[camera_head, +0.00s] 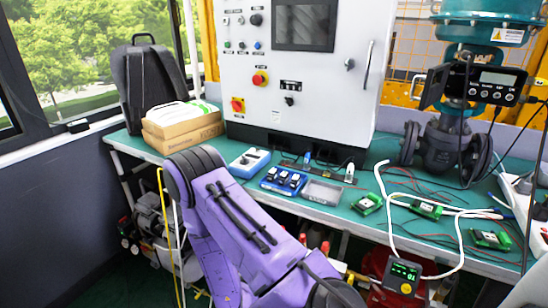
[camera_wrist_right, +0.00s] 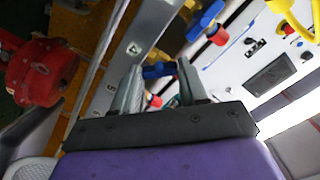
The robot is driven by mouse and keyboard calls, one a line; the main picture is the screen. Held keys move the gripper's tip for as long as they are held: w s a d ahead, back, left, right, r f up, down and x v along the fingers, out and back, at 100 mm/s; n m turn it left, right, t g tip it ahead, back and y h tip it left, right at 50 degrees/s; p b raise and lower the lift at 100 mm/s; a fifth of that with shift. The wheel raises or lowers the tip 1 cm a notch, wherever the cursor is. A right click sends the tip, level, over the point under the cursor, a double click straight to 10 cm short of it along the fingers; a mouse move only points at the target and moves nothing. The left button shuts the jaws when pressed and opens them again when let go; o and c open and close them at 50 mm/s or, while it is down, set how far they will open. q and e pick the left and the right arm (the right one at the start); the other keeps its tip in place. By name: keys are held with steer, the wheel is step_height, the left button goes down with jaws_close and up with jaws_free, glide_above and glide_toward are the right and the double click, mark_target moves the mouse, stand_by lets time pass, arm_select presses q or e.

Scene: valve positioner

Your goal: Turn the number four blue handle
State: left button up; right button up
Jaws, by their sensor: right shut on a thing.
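In the right wrist view, my right gripper (camera_wrist_right: 158,78) has its two grey fingers on either side of a blue handle (camera_wrist_right: 160,70) and is shut on it. The handle lies crosswise between the fingertips, and its ends are partly hidden by them. A second blue handle (camera_wrist_right: 207,20) is on a pipe farther up and right, apart from the gripper. No number can be read on either handle. In the head view, my purple arm reaches down in the middle, and no gripper or blue handle can be made out. My left gripper is not in view.
A green table (camera_head: 345,222) holds a control cabinet (camera_head: 300,110), cardboard boxes (camera_head: 183,130), a valve positioner (camera_head: 485,80) and loose cables. Red equipment (camera_head: 392,285) stands below. In the wrist view, a red round housing (camera_wrist_right: 42,72) and yellow pipe (camera_wrist_right: 292,22) flank the gripper.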

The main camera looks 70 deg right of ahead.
steer(key=shift+f+m+p, duration=0.1)
steer(key=shift+m+p, duration=0.2)
steer(key=shift+m, duration=4.2)
steer(key=o, duration=1.1)
steer(key=shift+c, duration=0.2)
steer(key=w+a+b, duration=0.1)
steer(key=a, duration=0.9)
steer(key=shift+w+a, duration=0.25)
